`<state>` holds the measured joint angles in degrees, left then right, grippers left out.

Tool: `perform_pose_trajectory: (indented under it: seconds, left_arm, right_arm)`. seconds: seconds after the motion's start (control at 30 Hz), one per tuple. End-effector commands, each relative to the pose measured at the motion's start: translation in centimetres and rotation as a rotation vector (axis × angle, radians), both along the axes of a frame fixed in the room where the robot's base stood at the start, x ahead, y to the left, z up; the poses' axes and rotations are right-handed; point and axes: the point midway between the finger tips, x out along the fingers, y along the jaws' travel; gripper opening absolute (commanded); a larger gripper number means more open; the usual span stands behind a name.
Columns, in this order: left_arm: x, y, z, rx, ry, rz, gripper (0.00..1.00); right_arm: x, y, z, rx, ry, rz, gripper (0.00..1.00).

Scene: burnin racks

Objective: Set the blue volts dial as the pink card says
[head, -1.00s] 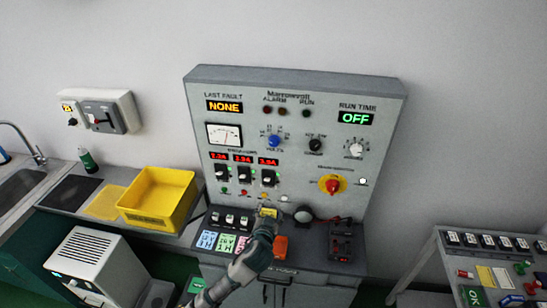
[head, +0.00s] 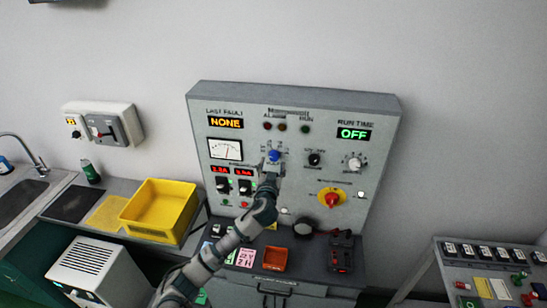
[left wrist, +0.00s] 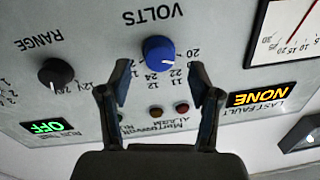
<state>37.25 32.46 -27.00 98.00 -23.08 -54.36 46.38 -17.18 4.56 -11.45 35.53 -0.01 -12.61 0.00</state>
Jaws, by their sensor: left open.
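The blue volts dial (head: 274,156) is on the upper middle of the grey panel (head: 370,120). In the left wrist view the dial (left wrist: 158,50) appears upside down under the word VOLTS, with printed numbers around it. My left gripper (head: 272,170) is open in front of the panel, just below the dial in the head view. In the left wrist view its two fingers (left wrist: 160,72) stand apart on either side of the dial's lower edge; I cannot tell whether they touch it. The pink card (head: 246,257) lies on the console shelf, its writing too small to read. My right gripper is not in view.
The black range knob (head: 314,159) is right of the dial. A red rotary switch on a yellow plate (head: 331,199) sits lower right. An orange tray (head: 275,259) is on the shelf. A yellow bin (head: 160,208) stands left; a side bench (head: 440,262) is right.

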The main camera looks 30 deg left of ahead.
Motion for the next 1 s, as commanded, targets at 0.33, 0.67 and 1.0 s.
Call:
perform_pose_trajectory:
  seconds: [0.33, 0.67, 1.0]
  left_arm:
    - [3.3, 1.1, 0.0, -0.001, 0.001, -0.001, 0.63]
    - [3.3, 1.1, -0.1, -0.001, 0.001, -0.001, 0.46]
    - [3.3, 1.2, -0.1, 0.003, 0.002, 0.000, 0.03]
  right_arm:
    - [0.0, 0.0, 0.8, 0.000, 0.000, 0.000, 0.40]
    - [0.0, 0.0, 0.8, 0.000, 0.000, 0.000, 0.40]
    - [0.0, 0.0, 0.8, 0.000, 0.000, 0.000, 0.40]
